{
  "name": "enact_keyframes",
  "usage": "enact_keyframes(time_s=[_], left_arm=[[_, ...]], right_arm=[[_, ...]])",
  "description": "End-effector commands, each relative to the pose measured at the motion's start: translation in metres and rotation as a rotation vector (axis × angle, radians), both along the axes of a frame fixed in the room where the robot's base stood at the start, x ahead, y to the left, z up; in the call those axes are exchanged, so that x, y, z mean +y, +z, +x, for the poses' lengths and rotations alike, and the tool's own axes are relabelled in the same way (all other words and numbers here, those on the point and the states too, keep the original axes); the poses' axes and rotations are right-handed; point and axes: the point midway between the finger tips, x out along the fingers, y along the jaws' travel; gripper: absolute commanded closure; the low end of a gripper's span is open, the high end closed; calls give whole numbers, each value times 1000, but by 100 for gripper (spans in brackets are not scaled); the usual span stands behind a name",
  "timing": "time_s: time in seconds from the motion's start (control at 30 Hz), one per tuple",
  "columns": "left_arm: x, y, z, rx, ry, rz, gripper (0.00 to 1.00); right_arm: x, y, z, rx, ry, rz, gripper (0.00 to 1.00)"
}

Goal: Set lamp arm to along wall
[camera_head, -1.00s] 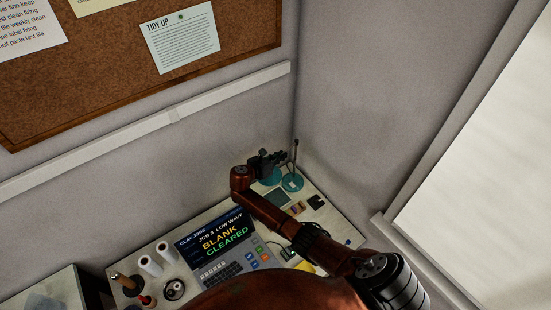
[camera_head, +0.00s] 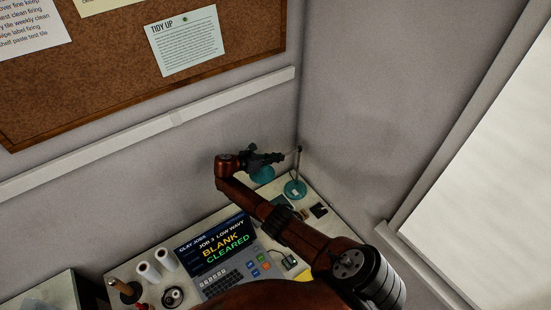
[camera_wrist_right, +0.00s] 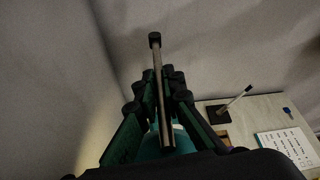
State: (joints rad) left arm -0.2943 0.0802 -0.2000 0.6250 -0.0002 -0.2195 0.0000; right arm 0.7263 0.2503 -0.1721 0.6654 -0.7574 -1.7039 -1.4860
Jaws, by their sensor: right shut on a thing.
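The desk lamp has a round teal base (camera_head: 295,190), a thin upright post and a teal shade (camera_head: 262,175). It stands at the desk's far corner where two walls meet. My right gripper (camera_head: 276,156) is shut on the lamp arm, left of the post top. In the right wrist view the lamp arm (camera_wrist_right: 157,65) runs between the fingers of the gripper (camera_wrist_right: 160,84), with the post top beyond. The shade hangs below the gripper, mostly hidden in the wrist view. In the head view the arm points left from the post, roughly along the noticeboard wall. My left gripper is not in view.
A wall rail (camera_head: 150,135) runs above the desk under the corkboard (camera_head: 90,85). My right forearm crosses above the desk.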

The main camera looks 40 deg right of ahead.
Motion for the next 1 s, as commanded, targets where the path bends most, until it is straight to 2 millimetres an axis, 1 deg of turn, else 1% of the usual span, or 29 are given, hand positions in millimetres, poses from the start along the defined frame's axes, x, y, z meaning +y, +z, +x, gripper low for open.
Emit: enact_keyframes(time_s=[0.1,0.13,0.37,0.63,0.73,0.87,1.0], left_arm=[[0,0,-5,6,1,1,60],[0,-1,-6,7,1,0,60],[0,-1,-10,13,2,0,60],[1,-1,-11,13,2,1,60],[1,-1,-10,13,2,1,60],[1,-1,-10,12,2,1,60],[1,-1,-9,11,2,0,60]], right_arm=[[-1,0,1,-2,2,1,100],[-1,0,1,-2,2,1,90],[0,0,1,-1,3,0,74],[1,1,2,-2,4,0,74],[7,3,3,-2,5,1,74],[25,10,6,-4,7,2,74],[53,21,10,-4,7,2,74]])
